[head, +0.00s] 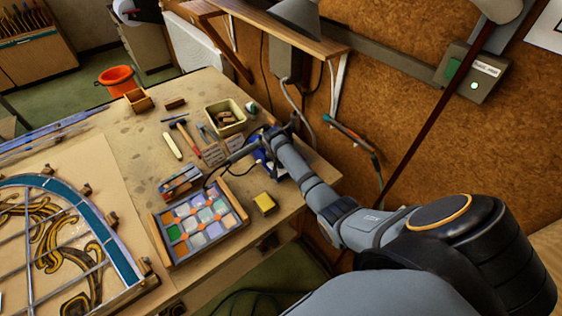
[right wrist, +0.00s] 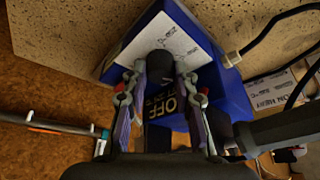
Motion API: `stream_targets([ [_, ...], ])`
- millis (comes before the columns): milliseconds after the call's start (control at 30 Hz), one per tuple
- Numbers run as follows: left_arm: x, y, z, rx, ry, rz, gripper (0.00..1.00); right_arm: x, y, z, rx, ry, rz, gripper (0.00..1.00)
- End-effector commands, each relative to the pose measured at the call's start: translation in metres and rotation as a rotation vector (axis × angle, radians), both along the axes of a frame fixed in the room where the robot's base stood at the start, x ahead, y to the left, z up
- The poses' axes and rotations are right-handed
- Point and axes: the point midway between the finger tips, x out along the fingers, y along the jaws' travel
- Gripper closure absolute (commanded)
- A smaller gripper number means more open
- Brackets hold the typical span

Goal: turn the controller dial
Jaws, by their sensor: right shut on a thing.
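The controller is a blue box (right wrist: 232,92) with a white label on its top and an "OFF" marking on its front, seen close in the right wrist view. In the head view the blue controller (head: 258,156) is mostly hidden by my right arm at the bench's right edge. My right gripper (right wrist: 158,82) is shut on the black dial (right wrist: 160,66), with one finger on each side of it. The dial's pointer and exact setting cannot be read. My right gripper is also in the head view (head: 269,134). My left gripper is not in view.
A black cable (right wrist: 262,35) runs from the controller's side. On the bench are a tray of coloured glass (head: 198,222), a yellow block (head: 265,204), a cream bin (head: 226,117) and hand tools. A leaded panel (head: 70,240) lies at left. A corkboard wall stands behind.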

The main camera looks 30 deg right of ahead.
Motion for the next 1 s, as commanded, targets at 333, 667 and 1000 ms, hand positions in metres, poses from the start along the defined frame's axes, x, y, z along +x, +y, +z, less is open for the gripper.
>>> stream_targets([
  [333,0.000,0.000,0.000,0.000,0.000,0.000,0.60,0.001,0.000,0.001,0.000,-0.002,-0.001,0.68],
  [667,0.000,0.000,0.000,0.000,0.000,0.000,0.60,0.000,0.000,0.000,-0.001,-0.001,0.000,0.49],
  [1000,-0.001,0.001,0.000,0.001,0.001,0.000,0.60,-0.009,0.010,0.033,0.000,-0.005,0.002,0.49],
])
